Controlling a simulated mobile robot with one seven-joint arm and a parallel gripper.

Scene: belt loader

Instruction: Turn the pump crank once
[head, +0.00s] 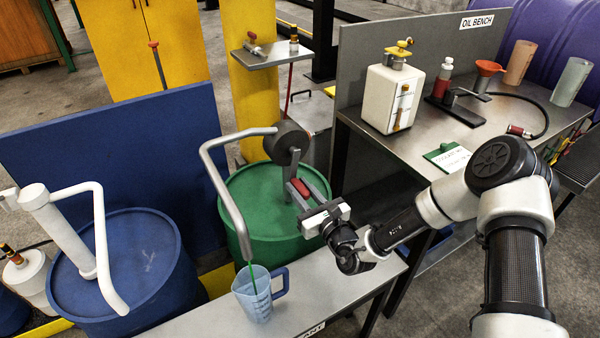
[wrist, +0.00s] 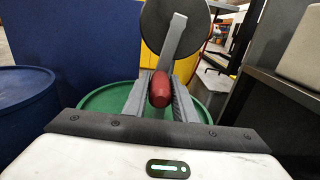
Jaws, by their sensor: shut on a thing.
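The pump (head: 284,141) has a dark round body on top of the green drum (head: 262,215). Its grey crank arm (head: 294,168) points down, with a red handle (head: 301,188) at the lower end. My gripper (head: 303,187) is shut on the red handle; in the wrist view the handle (wrist: 160,91) sits between the two fingers. The grey spout pipe (head: 222,190) bends down over a clear blue jug (head: 256,295) on the bench, and a green stream or strip shows at its mouth. The pump's lower part is partly hidden.
A grey bench (head: 345,270) runs in front of the drum. A blue drum (head: 130,275) with a white pump stands at the left. The oil bench (head: 440,125) with a white can (head: 391,95), funnel and cups is at the right.

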